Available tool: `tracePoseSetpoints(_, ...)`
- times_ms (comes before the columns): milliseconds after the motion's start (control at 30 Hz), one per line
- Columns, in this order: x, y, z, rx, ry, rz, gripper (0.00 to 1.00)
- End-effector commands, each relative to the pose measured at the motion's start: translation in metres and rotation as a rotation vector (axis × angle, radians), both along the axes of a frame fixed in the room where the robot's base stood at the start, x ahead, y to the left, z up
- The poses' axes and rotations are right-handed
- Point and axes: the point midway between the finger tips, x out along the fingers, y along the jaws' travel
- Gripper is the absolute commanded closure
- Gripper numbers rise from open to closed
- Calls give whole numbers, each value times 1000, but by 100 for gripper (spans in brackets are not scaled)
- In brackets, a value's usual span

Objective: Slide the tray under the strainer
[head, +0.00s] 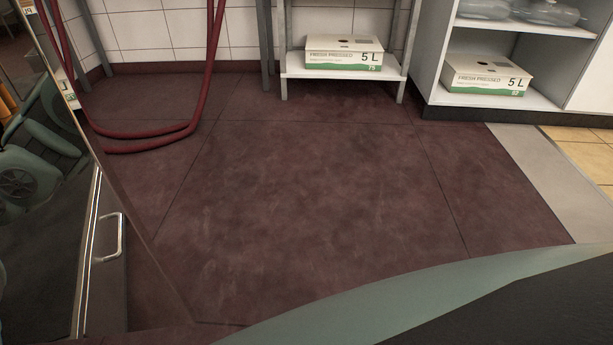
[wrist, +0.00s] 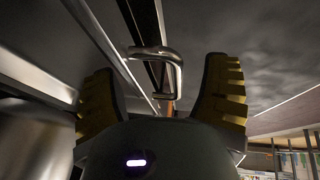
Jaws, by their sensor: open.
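No tray or strainer can be made out in either view. My gripper (wrist: 160,68) shows in the wrist view with its two ridged yellow-and-black fingers spread apart and nothing clamped between them. A bent metal bar handle (wrist: 177,72) appears between the fingertips in the picture. I cannot tell how far beyond them it is, or whether they touch. In the head view a similar bar handle (head: 119,237) is on a steel-edged front at the lower left. My gripper is not clearly visible there.
A red hose (head: 150,142) loops low at the back left. A low rack (head: 340,74) holds a 5 L carton (head: 343,58). A white shelf unit (head: 480,98) holds another carton (head: 487,80). The dark red floor (head: 310,190) between is clear.

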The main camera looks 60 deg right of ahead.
Motion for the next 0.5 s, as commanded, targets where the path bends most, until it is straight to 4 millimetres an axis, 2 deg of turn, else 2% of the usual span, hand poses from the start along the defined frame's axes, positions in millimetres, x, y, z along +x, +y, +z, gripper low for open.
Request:
tracePoseSetpoints(167, 3, -5, 10, 3, -2, -5, 25)
tracePoseSetpoints(500, 5, -24, 51, 5, -4, -6, 25)
